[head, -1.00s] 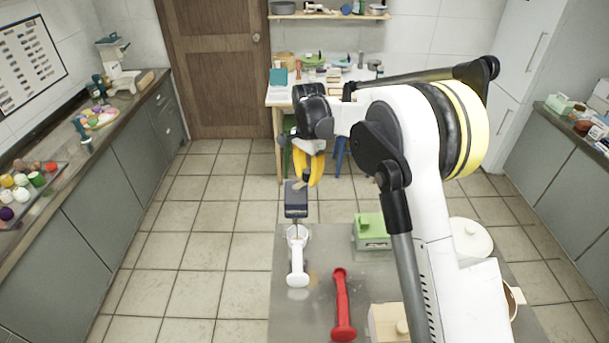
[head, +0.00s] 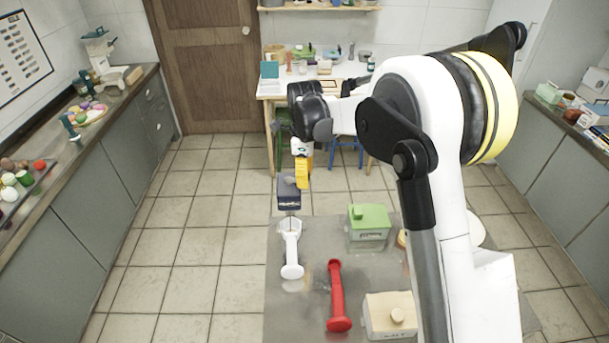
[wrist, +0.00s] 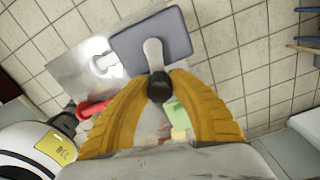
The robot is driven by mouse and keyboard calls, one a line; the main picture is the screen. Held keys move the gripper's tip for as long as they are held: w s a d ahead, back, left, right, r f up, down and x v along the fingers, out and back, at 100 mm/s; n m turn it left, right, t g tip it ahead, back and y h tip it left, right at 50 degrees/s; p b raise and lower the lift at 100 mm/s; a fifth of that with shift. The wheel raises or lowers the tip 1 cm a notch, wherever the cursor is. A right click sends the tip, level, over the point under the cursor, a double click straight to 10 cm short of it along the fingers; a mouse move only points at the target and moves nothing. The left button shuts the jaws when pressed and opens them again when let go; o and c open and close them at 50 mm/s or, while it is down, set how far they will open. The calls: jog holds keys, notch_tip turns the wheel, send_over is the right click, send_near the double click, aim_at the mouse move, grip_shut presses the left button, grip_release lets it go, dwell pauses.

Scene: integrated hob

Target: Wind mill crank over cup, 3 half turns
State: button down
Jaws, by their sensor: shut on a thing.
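The mill is a dark slate-blue box (head: 289,196) at the far left end of the grey worktop in the head view. In the wrist view its flat top (wrist: 180,38) carries a pale crank arm (wrist: 152,50) ending in a black knob (wrist: 159,88). My gripper (head: 302,182) is above the mill, its yellow fingers shut on the crank knob. The mill's underside is hidden.
A red handled piece (head: 337,295), a green box (head: 368,222) and a cream box with a round knob (head: 390,314) stand on the worktop (head: 300,315) to the right. My arm hides part of its right side. Open tiled floor lies left and beyond.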

aim_at(296, 193)
jog(key=shift+s+a+m, duration=0.45)
jog(key=shift+s+m, duration=0.1)
jog(key=shift+m, duration=1.1)
jog(key=shift+s+a+m, duration=0.4)
jog(key=shift+s+m, duration=0.1)
jog(key=shift+m, duration=1.2)
jog(key=shift+s+a+m, duration=0.45)
jog(key=shift+s+m, duration=0.1)
jog(key=shift+m, duration=1.1)
jog(key=c, duration=1.3)
grip_release()
jog(key=shift+c, duration=0.2)
notch_tip(296, 193, up, 12)
